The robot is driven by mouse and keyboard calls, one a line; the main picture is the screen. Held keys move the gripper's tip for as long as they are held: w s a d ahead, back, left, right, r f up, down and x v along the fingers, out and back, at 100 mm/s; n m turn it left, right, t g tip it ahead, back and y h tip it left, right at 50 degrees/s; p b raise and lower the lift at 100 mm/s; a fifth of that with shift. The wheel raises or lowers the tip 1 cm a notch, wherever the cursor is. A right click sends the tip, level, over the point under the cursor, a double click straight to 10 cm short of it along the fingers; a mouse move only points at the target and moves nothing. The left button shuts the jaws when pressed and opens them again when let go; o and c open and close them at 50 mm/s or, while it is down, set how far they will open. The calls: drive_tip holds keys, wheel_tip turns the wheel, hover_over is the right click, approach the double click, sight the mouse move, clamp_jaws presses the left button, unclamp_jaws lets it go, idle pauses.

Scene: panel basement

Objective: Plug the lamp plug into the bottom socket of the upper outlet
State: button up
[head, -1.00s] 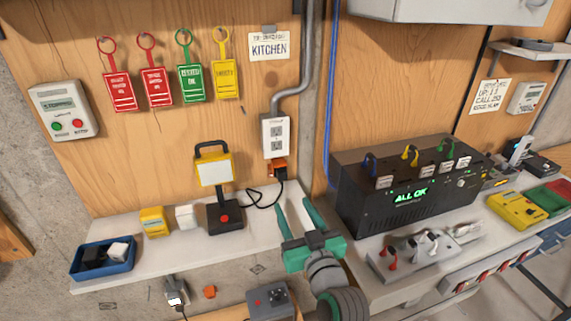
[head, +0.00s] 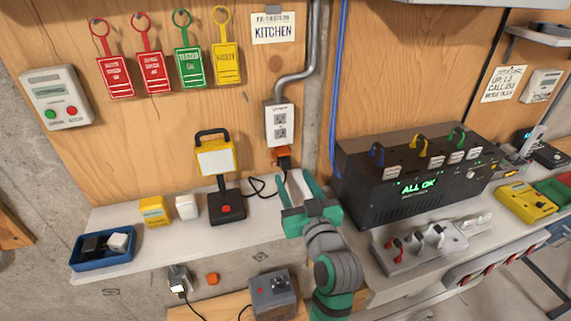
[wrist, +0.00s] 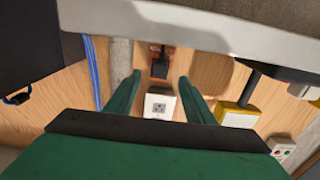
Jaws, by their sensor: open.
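The upper outlet (head: 280,125) is a white box on the wooden wall with two sockets, one above the other. Nothing is plugged into either. Just below it is an orange piece (head: 276,154) with the black lamp plug (head: 284,163) at it; I cannot tell how it is held. A black cord runs from the plug to the yellow and black lamp (head: 215,160). My gripper (head: 294,178) is open and empty, below and in front of the plug. In the wrist view, which looks upside down, the plug (wrist: 160,68) and outlet (wrist: 159,103) appear between the fingers.
The white shelf (head: 150,250) holds a blue tray (head: 103,260) and small yellow and white boxes left of the lamp. A large black unit (head: 400,195) stands to the right. A grey conduit (head: 315,50) rises above the outlet.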

sight(287, 167)
drive_tip(key=shift+x, duration=3.15)
drive_tip(key=shift+s+a, duration=0.1)
drive_tip(key=shift+s, duration=0.05)
drive_tip(key=shift+d, duration=0.3)
drive_tip(key=shift+a, duration=0.15)
clamp_jaws()
drive_tip(key=shift+v, duration=3)
